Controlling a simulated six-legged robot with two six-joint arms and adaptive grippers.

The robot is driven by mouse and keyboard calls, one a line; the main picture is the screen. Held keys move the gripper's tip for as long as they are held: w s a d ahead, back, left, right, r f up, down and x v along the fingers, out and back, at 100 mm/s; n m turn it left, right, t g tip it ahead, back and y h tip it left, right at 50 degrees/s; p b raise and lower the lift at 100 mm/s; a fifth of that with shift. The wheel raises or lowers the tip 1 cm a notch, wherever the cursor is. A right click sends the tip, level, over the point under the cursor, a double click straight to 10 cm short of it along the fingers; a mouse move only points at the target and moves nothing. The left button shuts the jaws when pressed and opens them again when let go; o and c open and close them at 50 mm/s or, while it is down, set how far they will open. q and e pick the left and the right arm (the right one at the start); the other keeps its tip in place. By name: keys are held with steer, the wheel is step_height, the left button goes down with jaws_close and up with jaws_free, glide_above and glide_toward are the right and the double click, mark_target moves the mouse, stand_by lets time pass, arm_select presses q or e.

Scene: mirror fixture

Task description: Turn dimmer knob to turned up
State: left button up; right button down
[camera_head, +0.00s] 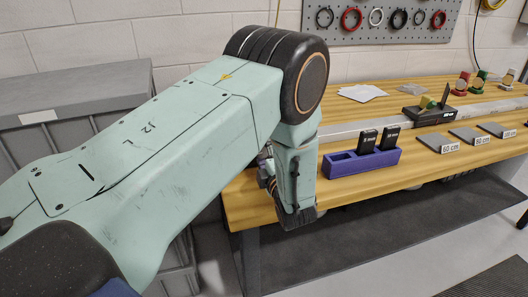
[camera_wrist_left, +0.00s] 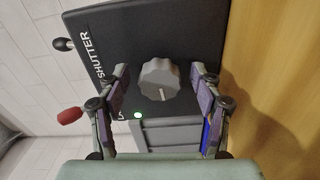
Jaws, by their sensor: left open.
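The dimmer knob (camera_wrist_left: 160,79) is a grey, ridged round knob with a pale pointer mark at its lower edge in the left wrist view. It sits on a black box face (camera_wrist_left: 120,40) lettered "SHUTTER". My left gripper (camera_wrist_left: 160,72) is open, with one finger on each side of the knob and a visible gap on both sides. My right gripper is not in view.
A wooden table (camera_head: 420,100) carries a purple holder (camera_head: 360,163) with two black items, grey labelled plates (camera_head: 437,142) and a black device (camera_head: 428,115). A grey cabinet (camera_head: 75,110) stands left. In the wrist view, a red-tipped lever (camera_wrist_left: 70,115) and a black ball lever (camera_wrist_left: 62,44) stick out left.

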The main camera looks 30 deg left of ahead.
arm_select(q)
steer(key=v, duration=0.7)
steer(key=shift+s+d, duration=0.1)
steer(key=shift+s, duration=0.1)
stand_by(0.4)
